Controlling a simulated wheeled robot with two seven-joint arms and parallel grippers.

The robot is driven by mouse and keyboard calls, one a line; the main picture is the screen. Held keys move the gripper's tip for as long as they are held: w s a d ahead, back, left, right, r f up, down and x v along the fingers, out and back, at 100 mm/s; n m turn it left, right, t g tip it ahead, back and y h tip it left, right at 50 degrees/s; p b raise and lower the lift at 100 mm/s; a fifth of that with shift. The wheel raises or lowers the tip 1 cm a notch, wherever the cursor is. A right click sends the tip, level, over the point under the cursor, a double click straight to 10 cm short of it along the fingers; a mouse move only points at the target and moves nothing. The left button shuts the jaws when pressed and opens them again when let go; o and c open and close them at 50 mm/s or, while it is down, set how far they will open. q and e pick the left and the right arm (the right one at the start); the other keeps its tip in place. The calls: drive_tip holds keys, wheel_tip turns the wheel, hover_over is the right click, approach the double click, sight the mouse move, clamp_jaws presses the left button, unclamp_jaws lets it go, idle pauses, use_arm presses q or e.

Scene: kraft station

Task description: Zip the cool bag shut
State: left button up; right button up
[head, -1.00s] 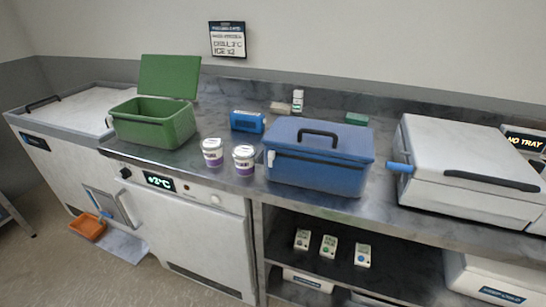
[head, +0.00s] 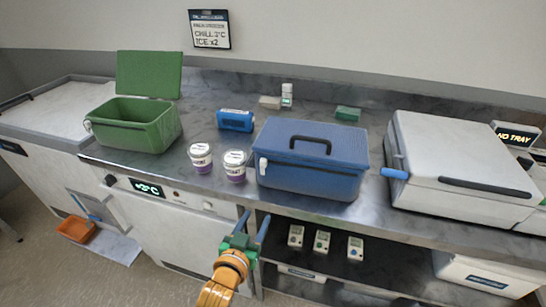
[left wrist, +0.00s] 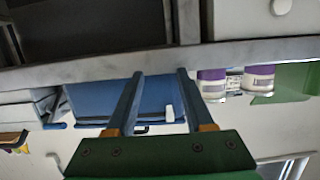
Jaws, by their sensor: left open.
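The blue cool bag (head: 312,180) stands on the steel counter with its lid down and a black handle on top. A white zip pull (head: 263,165) sits at its front left corner. The bag (left wrist: 155,95) and pull (left wrist: 169,112) also show in the left wrist view, which looks upside down. I cannot tell how far the zip is closed. My left gripper (head: 254,222) is open and empty, with blue fingers, in front of the counter edge below the bag's left end. It is apart from the bag. My right gripper is not in view.
Two white-and-purple tubs (head: 235,168) stand just left of the bag. A green box (head: 140,135) with its lid up is farther left, and a blue device (head: 235,120) behind the tubs. A grey lidded case (head: 460,170) is at right. The counter edge (head: 330,222) lies between gripper and bag.

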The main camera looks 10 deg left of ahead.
sight(263, 167)
use_arm(q)
wheel_tip(263, 167, up, 10)
drive_tip(key=w+t, duration=0.1)
drive_tip(key=t, duration=0.1)
drive_tip(key=shift+t, duration=0.3)
drive_tip(key=w, duration=0.4)
drive_tip(key=w+p, duration=0.1)
drive_tip(key=w, duration=0.2)
drive_tip(key=shift+a, duration=0.25)
drive_tip(key=shift+s, duration=0.1)
drive_tip(key=shift+c, duration=1.3)
clamp_jaws()
